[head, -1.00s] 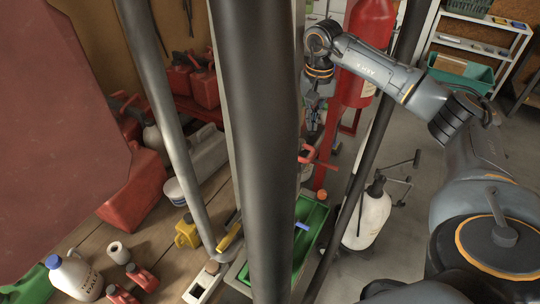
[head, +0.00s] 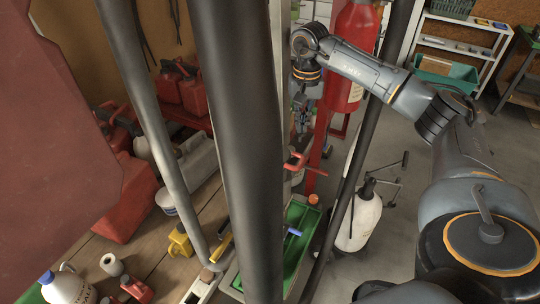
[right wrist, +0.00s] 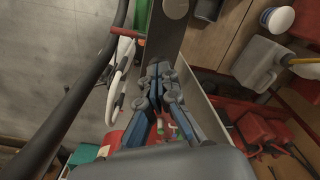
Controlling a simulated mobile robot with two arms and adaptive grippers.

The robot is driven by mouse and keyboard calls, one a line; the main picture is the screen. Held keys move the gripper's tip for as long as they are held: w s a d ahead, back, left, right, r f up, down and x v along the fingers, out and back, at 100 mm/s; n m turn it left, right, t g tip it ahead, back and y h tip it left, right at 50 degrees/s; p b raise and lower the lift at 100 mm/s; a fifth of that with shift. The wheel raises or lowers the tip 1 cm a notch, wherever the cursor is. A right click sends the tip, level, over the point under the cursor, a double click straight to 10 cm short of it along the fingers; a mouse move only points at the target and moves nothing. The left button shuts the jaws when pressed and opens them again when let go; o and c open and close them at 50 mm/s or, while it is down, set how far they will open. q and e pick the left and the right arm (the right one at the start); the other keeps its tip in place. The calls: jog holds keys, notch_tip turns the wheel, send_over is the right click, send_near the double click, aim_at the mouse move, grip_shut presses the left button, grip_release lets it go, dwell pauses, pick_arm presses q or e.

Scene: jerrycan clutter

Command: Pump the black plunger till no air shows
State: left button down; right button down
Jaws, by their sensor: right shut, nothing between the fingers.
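I cannot make out a plunger with certainty. A white tank (head: 358,220) with a black top (head: 368,188) stands on the floor to the right of the bench, apart from my gripper. No air or fluid level can be seen. My left gripper is out of view.
Dark upright poles (head: 243,150) block much of the head view. The wooden bench (head: 140,255) holds red cans, a white jug (head: 68,287), a yellow can (head: 180,240) and a green tray (head: 296,215). Grey floor is open at right.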

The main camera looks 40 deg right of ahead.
jog(key=shift+f, duration=0.2)
dwell(0.4)
jog(key=shift+f+b, duration=0.55)
jog(key=shift+f, duration=0.2)
jog(key=shift+r, duration=0.25)
jog(key=shift+r+p, duration=0.7)
dwell(0.5)
notch_tip(320, 180, up, 5)
jog(key=p, duration=0.4)
dwell(0.3)
